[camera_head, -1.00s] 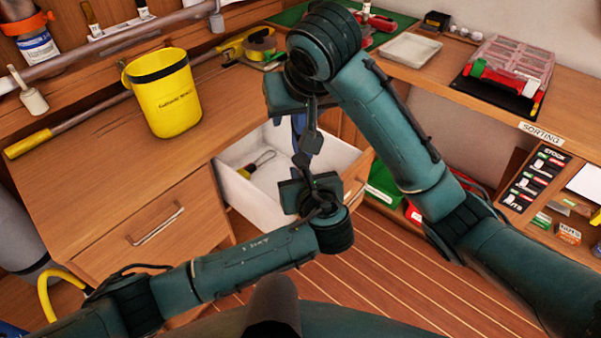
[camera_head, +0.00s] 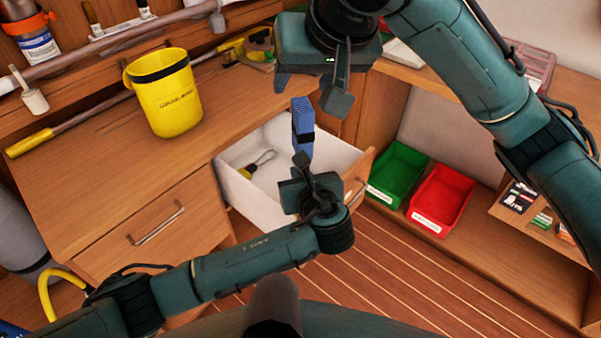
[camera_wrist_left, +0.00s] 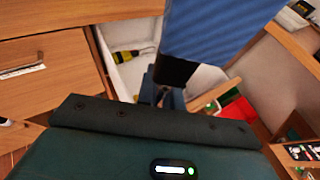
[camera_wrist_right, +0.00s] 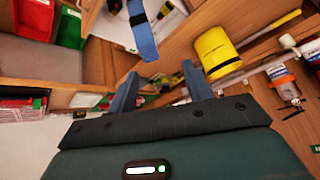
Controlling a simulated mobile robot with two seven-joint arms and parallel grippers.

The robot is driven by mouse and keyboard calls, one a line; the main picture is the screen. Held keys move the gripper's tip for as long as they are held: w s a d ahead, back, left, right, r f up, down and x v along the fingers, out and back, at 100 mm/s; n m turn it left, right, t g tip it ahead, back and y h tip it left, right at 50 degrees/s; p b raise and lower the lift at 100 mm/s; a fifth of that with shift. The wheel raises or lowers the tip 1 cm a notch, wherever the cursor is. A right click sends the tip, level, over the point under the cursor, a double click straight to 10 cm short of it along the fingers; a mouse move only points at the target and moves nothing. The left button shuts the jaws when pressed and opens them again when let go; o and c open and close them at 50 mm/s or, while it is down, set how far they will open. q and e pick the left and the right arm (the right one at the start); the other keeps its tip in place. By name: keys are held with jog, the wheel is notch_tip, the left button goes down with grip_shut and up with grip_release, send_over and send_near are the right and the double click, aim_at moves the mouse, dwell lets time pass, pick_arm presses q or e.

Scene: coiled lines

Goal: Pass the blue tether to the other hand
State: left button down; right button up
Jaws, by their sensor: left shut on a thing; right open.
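The blue tether (camera_head: 302,127), a folded strap with a black band, stands upright above the open drawer. My left gripper (camera_head: 302,168) is shut on its lower end. In the left wrist view the tether (camera_wrist_left: 215,30) rises large and close from the left fingers (camera_wrist_left: 165,95). My right gripper (camera_head: 308,88) is open and empty, above the tether and apart from it. In the right wrist view the tether (camera_wrist_right: 141,38) shows beyond the two spread fingers (camera_wrist_right: 160,88).
The open white drawer (camera_head: 236,188) holds a small yellow-handled item (camera_head: 257,163). A yellow bucket (camera_head: 165,100) stands on the bench at left. A green bin (camera_head: 398,172) and a red bin (camera_head: 440,198) sit on the lower shelf at right.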

jog(key=w+d+f+m+t+y, duration=0.3)
jog(key=w+d+f+m+t, duration=0.1)
jog(key=w+d+f, duration=0.7)
jog(key=s+f+n, duration=0.1)
jog(key=s+f, duration=0.6)
jog(key=f, duration=0.5)
jog(key=s+f+n, duration=0.1)
jog(key=s+f, duration=0.6)
jog(key=f, duration=0.5)
jog(key=s+f+n+h, duration=0.2)
jog(key=s+f+n, duration=0.1)
jog(key=s, duration=0.9)
jog(key=shift+s+a+f, duration=0.2)
jog(key=shift+s+f, duration=0.15)
jog(key=shift+f, duration=0.2)
